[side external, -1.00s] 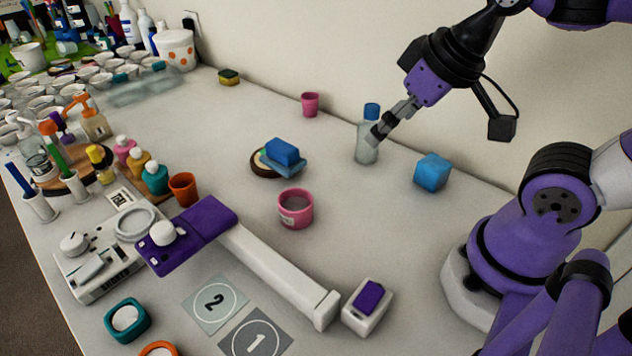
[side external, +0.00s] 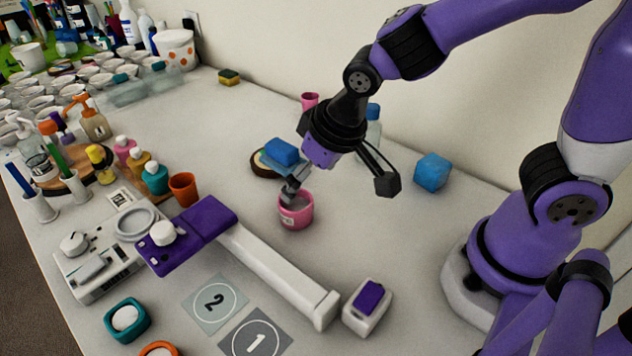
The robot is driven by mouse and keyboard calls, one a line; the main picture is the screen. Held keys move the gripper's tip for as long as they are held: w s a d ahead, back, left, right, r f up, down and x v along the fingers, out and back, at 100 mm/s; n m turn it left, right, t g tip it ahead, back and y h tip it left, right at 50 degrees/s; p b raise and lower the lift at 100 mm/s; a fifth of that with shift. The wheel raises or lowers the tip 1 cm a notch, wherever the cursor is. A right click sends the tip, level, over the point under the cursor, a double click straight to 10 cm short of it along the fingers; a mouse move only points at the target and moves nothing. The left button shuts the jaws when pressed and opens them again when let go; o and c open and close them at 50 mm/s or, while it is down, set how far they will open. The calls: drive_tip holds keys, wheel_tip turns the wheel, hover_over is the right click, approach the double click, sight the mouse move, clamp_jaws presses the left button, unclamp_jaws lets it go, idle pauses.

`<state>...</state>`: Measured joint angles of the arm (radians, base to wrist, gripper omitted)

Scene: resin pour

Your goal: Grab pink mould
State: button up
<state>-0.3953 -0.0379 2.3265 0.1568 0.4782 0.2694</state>
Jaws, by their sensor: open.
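The pink mould (side external: 297,215) is a round, open-topped cup with a small white label on its side. It stands upright on the table near the middle of the side external view. My gripper (side external: 289,192) points down at the mould's rim, at its upper left part. The fingers overlap the rim in the picture. I cannot tell whether a finger is inside the mould or touching it. The jaws are open, and the mould rests on the table.
Blue sponges on a round dark coaster (side external: 262,165) lie just behind the mould. A blue cube (side external: 432,172) stands to the right. A smaller pink cup (side external: 310,100) and a bottle (side external: 372,112) stand behind my arm. A white-and-purple arm device (side external: 280,270) lies in front.

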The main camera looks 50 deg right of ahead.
sight(296, 205)
drive_tip(key=x, duration=0.8)
drive_tip(key=shift+w+f, duration=0.15)
drive_tip(key=shift+f, duration=0.2)
drive_tip(key=c, duration=1.2)
